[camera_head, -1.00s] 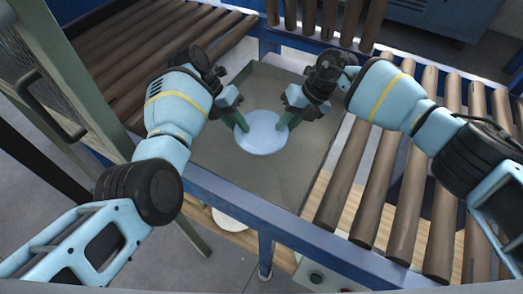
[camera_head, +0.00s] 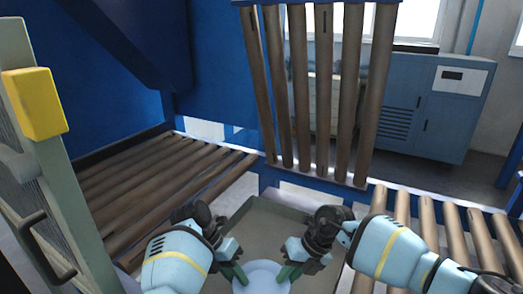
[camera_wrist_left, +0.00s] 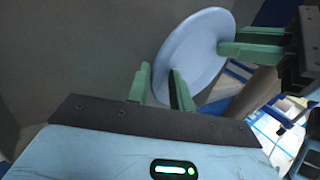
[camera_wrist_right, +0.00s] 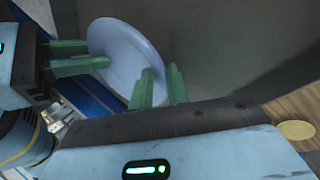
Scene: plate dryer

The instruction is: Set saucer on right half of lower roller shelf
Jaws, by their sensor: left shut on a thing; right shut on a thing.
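A pale blue-white saucer (camera_head: 262,279) is at the bottom centre of the head view, held between my two grippers. My left gripper (camera_head: 239,273) is shut on its left edge, and my right gripper (camera_head: 288,272) is shut on its right edge. The saucer also shows in the left wrist view (camera_wrist_left: 196,52) and in the right wrist view (camera_wrist_right: 124,55), with green fingers at both rims. It is above the grey sheet-like surface (camera_head: 265,222) between the roller beds. Brown rollers lie at the left (camera_head: 150,190) and at the right (camera_head: 455,228).
A bank of raised, near-upright rollers (camera_head: 325,90) stands behind the grey surface. A green-framed door panel (camera_head: 75,215) with a handle is at the left. A blue-grey cabinet (camera_head: 435,100) stands at the back right. A round yellowish disc (camera_wrist_right: 297,130) lies on wood in the right wrist view.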

